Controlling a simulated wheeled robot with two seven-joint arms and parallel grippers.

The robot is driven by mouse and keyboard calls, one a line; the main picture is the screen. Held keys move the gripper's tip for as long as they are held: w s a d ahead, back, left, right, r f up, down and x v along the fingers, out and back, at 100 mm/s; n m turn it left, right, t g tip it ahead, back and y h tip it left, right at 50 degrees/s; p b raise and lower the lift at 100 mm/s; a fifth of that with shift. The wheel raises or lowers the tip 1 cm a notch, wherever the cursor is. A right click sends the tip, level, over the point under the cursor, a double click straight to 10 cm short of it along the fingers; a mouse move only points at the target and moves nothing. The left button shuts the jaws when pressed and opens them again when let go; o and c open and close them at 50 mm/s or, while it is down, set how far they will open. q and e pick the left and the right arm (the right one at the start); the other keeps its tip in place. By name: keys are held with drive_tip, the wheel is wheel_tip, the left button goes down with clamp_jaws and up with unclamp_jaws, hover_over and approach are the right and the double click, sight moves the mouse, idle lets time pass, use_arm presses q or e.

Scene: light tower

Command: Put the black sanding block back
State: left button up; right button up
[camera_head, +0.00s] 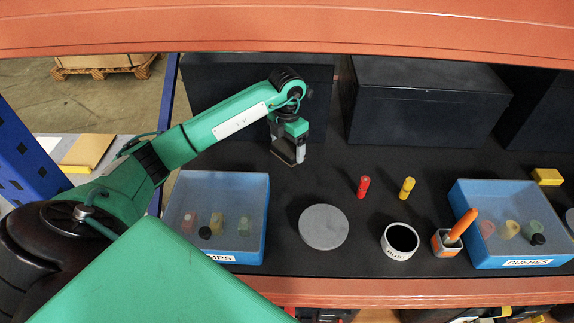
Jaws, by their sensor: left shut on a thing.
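My left gripper (289,144) reaches in from the left and points down over the dark shelf. It is shut on a small dark block (284,154), which I take to be the black sanding block. The block is just above or at the shelf surface; I cannot tell whether it touches. It is behind the left blue tray and the grey disc, in front of the dark boxes. My right gripper is not in view.
Left blue tray (258,228), grey disc (323,227), white-rimmed cup (399,254), small box with orange-handled tool (447,243) and blue "BUSHES" tray (513,263) line the front. Red peg (363,187) and yellow peg (407,188) stand mid-shelf. Dark boxes (425,105) stand behind; an orange beam (300,28) crosses above.

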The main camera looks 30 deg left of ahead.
use_arm(q)
drive_tip(key=p, duration=0.2)
hover_over(288, 178)
wheel_tip(288, 178, down, 6)
drive_tip(key=shift+r, duration=0.1)
wheel_tip(288, 178, down, 4)
drive_tip(key=shift+f+p, duration=0.25)
drive_tip(key=shift+p, duration=0.4)
drive_tip(key=o, duration=0.9)
drive_tip(key=shift+a, duration=0.1)
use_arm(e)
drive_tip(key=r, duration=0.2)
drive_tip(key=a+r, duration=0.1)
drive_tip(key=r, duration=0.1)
use_arm(q)
drive_tip(key=shift+o, duration=0.2)
wheel_tip(288, 178, up, 11)
drive_tip(key=b, duration=0.4)
drive_tip(key=shift+f, duration=0.15)
drive_tip(key=shift+r, duration=0.6)
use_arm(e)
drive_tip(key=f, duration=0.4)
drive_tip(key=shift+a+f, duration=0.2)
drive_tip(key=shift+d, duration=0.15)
